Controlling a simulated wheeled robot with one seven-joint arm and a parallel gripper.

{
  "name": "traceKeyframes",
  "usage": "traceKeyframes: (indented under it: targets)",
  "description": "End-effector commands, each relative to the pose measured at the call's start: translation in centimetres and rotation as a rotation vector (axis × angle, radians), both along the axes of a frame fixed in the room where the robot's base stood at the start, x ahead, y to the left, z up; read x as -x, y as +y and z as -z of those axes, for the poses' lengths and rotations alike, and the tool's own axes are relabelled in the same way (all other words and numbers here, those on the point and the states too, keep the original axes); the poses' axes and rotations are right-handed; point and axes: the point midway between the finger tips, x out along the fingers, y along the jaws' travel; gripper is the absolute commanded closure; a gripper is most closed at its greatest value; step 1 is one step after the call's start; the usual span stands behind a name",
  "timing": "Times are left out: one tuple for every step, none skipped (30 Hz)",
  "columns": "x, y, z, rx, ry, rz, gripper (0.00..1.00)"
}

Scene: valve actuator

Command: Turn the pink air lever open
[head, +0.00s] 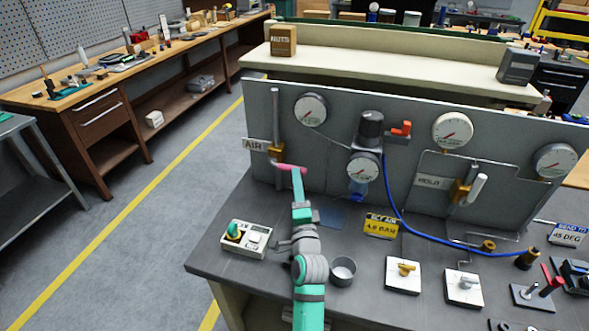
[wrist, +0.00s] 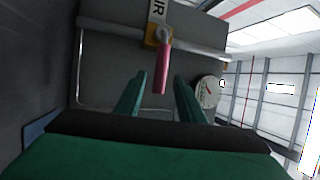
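The pink air lever (head: 289,168) sticks out to the right from a brass valve (head: 275,152) on the vertical pipe beside the AIR label (head: 256,145). It lies across the pipe. My gripper (head: 297,172) is at the lever, in front of the panel, and hides a little of it in the head view. In the wrist view my gripper (wrist: 160,79) is open, with its two green fingers apart. The pink lever (wrist: 163,68) shows between and just beyond the fingertips, with clear gaps on both sides. I cannot tell whether the fingers straddle its end.
Gauges (head: 310,109), a grey regulator (head: 370,130) and a white HOLD lever (head: 477,188) are on the panel to the right. A control box (head: 245,239), a metal cup (head: 343,271) and a yellow sign (head: 381,225) stand on the bench. A blue hose (head: 430,231) crosses the right side.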

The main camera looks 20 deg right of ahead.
Motion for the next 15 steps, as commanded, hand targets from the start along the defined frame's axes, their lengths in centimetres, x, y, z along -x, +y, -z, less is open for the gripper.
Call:
traceKeyframes:
  targets:
    - [-0.9,-0.1,-0.4,0.000,-0.002,-0.001,0.65]
    - [-1.4,-0.2,-0.4,-0.001,-0.001,-0.001,0.65]
    - [-2.0,-0.3,-0.6,0.001,-0.002,-0.001,0.65]
    - [-2.4,-0.4,-0.7,0.000,-0.002,0.000,0.65]
    - [-2.7,-0.5,-0.7,0.001,-0.001,0.000,0.65]
    - [-3.2,-0.7,-0.9,0.001,-0.001,0.001,0.65]
    - [-3.5,-0.7,-0.9,0.001,-0.001,0.001,0.65]
    - [-3.8,-0.8,-1.0,0.001,-0.001,0.001,0.65]
    - [-4.1,-0.8,-1.0,0.000,-0.001,0.000,0.65]
    - [-4.3,-0.7,-1.1,0.001,-0.002,-0.001,0.65]
    - [-4.5,-0.7,-1.2,0.000,-0.002,-0.002,0.65]
    - [-4.8,-0.6,-1.2,0.000,-0.002,-0.004,0.65]
    - [-4.9,-0.5,-1.2,-0.001,-0.001,-0.005,0.65]
    - [-5.0,-0.5,-1.2,-0.001,-0.001,-0.005,0.65]
    - [-5.0,-0.4,-1.2,0.000,0.000,-0.006,0.65]
